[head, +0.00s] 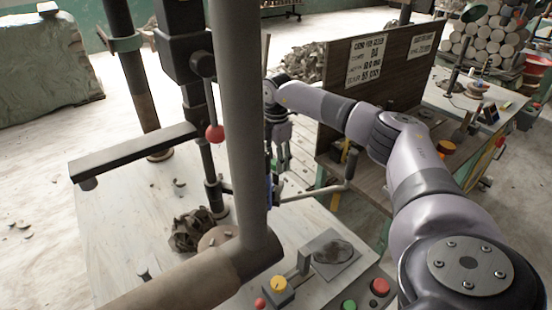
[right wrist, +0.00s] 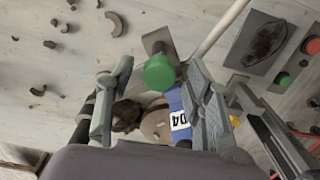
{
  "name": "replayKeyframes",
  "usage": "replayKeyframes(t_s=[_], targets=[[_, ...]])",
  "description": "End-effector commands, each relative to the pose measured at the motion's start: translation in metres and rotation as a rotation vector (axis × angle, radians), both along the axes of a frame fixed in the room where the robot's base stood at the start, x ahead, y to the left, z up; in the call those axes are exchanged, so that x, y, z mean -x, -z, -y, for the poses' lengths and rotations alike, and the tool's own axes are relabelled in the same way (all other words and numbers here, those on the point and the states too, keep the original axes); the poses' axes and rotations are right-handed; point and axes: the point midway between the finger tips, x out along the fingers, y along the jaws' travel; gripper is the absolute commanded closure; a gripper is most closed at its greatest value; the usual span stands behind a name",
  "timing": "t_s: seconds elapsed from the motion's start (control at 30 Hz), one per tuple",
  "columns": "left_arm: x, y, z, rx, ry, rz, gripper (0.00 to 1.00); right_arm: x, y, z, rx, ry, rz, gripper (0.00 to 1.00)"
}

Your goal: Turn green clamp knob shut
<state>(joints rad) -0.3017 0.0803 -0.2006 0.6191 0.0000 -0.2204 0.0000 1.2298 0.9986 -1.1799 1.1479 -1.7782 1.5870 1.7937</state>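The green knob (right wrist: 159,73) shows in the right wrist view on a dark bracket, just ahead of my right gripper and between the lines of its two fingers. In the head view I cannot make it out; the thick grey post (head: 245,110) covers part of that area. My right gripper (right wrist: 158,82) is open, with clear space between its fingers; whether a fingertip touches the knob I cannot tell. In the head view the right gripper (head: 278,158) points down just right of the post. A blue part (right wrist: 180,117) with a white "04" label sits below the knob. My left gripper is not in view.
A lever bar (head: 318,192) crosses the table near my right gripper. A red-ball lever (head: 214,132) stands left of the post. A yellow knob (head: 279,284), red button (head: 381,286) and green button (head: 349,305) are at the front. A wooden board (head: 385,85) stands behind.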

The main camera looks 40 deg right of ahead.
Motion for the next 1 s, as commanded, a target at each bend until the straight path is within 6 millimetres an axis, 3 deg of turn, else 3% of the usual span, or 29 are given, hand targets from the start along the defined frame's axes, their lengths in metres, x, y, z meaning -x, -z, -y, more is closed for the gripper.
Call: replayKeyframes(t_s=[0.67,1.0], targets=[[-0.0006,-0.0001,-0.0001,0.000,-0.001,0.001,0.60,-0.0002,-0.0006,-0.0001,0.000,0.000,0.000,0.99],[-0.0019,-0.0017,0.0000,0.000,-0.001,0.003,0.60,-0.0004,-0.0011,-0.0001,0.000,-0.042,0.001,1.00]])
